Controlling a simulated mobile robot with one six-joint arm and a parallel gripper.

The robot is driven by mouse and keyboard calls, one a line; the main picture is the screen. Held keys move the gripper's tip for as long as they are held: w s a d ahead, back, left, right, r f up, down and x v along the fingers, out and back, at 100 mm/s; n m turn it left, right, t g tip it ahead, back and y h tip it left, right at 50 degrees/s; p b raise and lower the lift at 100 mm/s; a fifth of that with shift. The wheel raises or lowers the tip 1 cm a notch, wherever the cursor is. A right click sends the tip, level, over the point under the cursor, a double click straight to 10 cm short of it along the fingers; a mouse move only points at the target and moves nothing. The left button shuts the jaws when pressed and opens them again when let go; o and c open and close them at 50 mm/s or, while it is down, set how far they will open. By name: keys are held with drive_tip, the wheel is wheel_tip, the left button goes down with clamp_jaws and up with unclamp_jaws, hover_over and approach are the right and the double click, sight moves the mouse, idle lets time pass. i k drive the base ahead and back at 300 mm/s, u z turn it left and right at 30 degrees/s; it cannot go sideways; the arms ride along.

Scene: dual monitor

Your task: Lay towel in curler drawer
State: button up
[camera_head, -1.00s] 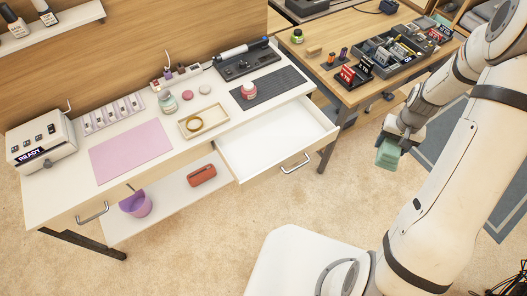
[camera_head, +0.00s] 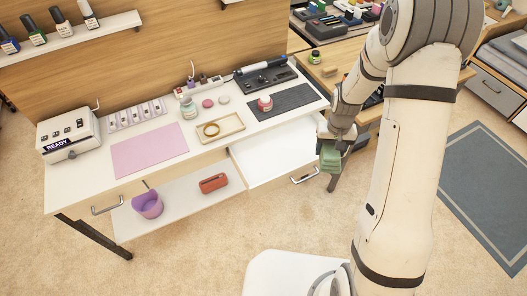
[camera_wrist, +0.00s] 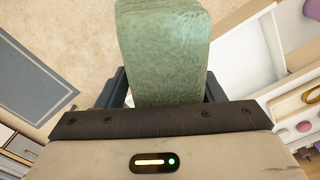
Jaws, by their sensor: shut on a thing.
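A folded green towel (camera_head: 330,157) is held in my gripper (camera_head: 331,142), just right of the open drawer (camera_head: 275,160) and above its front right corner. In the wrist view the towel (camera_wrist: 163,50) fills the upper middle, between the dark fingers of my gripper (camera_wrist: 168,88). The white drawer is pulled out from the right part of the desk and looks empty, though its right end is partly hidden by my arm. In the wrist view the drawer (camera_wrist: 235,55) lies to the right of the towel. The curler (camera_head: 262,66) lies in a dark holder on the desk above the drawer.
The white desk (camera_head: 75,185) holds a pink mat (camera_head: 150,148), a cream tray (camera_head: 232,126), a dark ribbed mat (camera_head: 290,98) and small bottles. A red case (camera_head: 213,183) and a purple cup (camera_head: 148,204) sit on the lower shelf. Open floor lies in front of the drawer.

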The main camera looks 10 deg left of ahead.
sight(307, 153)
drive_tip(key=u, duration=0.5)
drive_tip(key=i, duration=1)
drive_tip(key=u, duration=0.05)
